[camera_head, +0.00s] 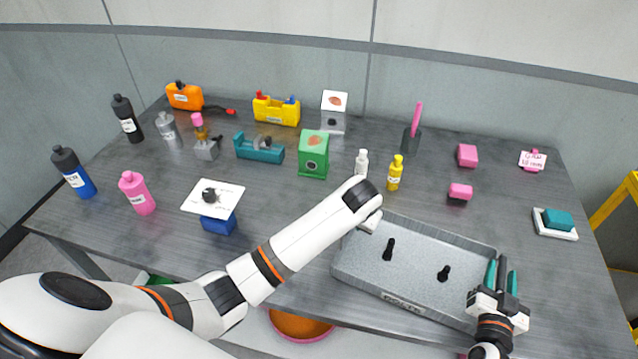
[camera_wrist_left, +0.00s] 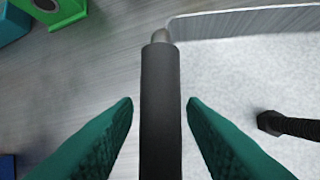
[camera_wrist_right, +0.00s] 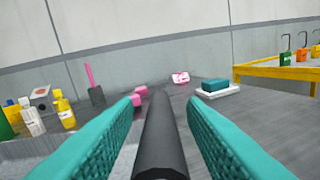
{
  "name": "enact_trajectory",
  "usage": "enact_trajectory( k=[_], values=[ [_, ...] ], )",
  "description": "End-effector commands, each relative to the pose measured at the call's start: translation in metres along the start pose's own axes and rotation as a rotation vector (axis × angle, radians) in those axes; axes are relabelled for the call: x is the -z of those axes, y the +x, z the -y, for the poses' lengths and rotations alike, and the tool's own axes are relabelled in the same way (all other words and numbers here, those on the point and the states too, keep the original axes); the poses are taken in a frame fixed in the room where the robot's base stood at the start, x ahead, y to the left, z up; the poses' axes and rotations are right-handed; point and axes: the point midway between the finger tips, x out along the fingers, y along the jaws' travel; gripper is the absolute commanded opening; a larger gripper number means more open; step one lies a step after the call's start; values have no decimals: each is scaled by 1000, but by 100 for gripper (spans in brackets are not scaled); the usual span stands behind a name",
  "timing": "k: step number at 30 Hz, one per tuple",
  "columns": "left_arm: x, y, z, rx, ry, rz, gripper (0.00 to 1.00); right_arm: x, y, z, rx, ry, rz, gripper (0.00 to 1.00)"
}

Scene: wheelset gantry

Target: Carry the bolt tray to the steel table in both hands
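The grey bolt tray (camera_head: 420,264), labelled BOLTS, rests on the table's front edge. Two black bolts (camera_head: 389,249) (camera_head: 443,273) stand or lie inside it. My right gripper (camera_head: 502,268) is at the tray's right end. In the right wrist view a dark bar (camera_wrist_right: 163,145) lies between its parted teal fingers. My left gripper is mostly hidden behind my left arm at the tray's left end. In the left wrist view its open fingers (camera_wrist_left: 160,106) straddle a dark bar, apparently the tray handle (camera_wrist_left: 161,130), with gaps on both sides.
The grey table (camera_head: 290,225) holds bottles, a green box (camera_head: 314,155), a yellow bottle (camera_head: 395,173), pink blocks (camera_head: 467,155) and a teal block on a white dish (camera_head: 556,224).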

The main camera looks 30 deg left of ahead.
Motion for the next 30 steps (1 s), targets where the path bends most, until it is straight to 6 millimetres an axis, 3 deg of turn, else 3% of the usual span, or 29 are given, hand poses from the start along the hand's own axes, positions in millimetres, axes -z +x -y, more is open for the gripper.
enact_trajectory(
  k=[18,25,30],
  values=[
    [-1,-107,0,1,0,3,38,0,0,0,0,0,0,38],
    [0,-118,0,0,0,1,38,0,-9,0,0,0,0,38],
    [0,-118,0,0,0,1,38,2,-40,0,0,1,-4,38]
  ],
)
